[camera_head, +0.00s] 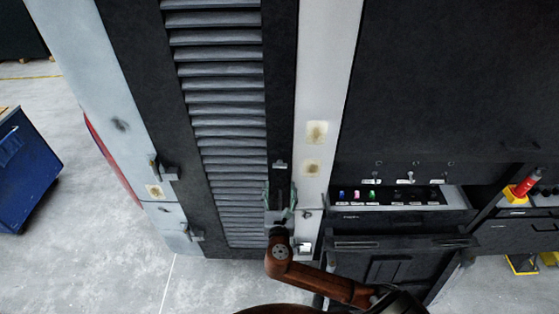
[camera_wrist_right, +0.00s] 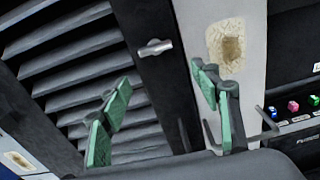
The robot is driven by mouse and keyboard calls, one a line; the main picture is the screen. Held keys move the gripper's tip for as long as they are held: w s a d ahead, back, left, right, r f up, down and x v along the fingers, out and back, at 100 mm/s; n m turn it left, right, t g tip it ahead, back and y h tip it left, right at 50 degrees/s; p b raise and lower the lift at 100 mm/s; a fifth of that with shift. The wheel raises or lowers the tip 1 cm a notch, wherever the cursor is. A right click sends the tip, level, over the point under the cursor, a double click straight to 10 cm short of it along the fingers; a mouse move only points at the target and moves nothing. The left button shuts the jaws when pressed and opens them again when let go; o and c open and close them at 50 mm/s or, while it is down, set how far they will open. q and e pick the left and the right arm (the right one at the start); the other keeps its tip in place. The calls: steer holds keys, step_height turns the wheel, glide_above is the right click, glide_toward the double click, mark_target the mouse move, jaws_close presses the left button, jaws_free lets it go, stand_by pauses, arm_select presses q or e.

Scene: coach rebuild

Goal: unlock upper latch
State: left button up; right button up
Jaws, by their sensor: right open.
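A dark cabinet door (camera_head: 180,95) with grey louvre slats fills the left-middle of the head view. A small silver latch handle (camera_wrist_right: 154,47) sits on the door's dark edge strip in the right wrist view, lying nearly level. It shows as a small light piece in the head view (camera_head: 280,165). My right gripper (camera_head: 279,190) is just below it in the head view. Its green-padded fingers (camera_wrist_right: 160,78) are open and spread to either side below the latch, with nothing between them. I cannot tell the exact distance to the latch. My left gripper is not in view.
A pale post (camera_head: 313,90) with worn patches stands right of the door edge. Further right is a dark console (camera_head: 400,217) with coloured knobs. Hinge-like brackets (camera_head: 165,170) are on the door's left. A blue bin (camera_head: 28,170) stands on open floor at far left.

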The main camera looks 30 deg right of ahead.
mark_target(280, 167)
steer(key=shift+n, duration=0.3)
steer(key=w+d, duration=0.1)
steer(key=w, duration=0.1)
steer(key=w+d+r+p, duration=0.1)
steer(key=w, duration=0.1)
steer(key=w+d+r+p, duration=0.1)
steer(key=w, duration=0.1)
steer(key=shift+w+d, duration=0.25)
steer(key=shift+d, duration=0.15)
steer(key=shift+c, duration=0.7)
steer(key=c, duration=1)
